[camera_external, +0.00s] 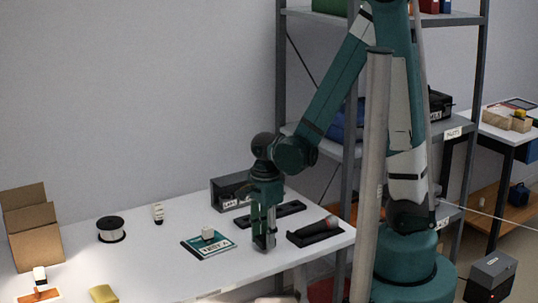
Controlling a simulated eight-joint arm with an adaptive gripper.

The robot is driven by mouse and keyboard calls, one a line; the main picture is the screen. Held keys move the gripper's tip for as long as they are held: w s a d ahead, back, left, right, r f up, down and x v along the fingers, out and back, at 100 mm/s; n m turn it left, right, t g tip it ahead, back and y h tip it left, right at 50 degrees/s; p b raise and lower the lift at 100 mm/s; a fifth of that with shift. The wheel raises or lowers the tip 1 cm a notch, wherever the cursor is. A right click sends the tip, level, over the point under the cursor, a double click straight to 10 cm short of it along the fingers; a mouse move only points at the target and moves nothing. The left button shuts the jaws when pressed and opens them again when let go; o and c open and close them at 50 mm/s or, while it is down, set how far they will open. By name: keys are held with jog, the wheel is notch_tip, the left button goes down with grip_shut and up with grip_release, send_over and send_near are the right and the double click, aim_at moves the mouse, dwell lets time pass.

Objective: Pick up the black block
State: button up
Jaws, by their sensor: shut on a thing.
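My gripper (265,246) points straight down at the right part of the white table, with its fingertips low, close to the table top. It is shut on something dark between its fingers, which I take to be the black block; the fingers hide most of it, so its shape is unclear. I cannot tell whether it touches the table.
A teal book (208,247) with a small pale block (208,234) on it lies left of my gripper. A black tray (315,232) lies to the right. A dark labelled box (231,191) and a flat black holder (270,217) are behind. A spool (111,230) stands further left.

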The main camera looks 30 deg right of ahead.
notch_tip(320, 180, up, 8)
jog(key=shift+r+p, duration=0.1)
jog(key=shift+p, duration=1.15)
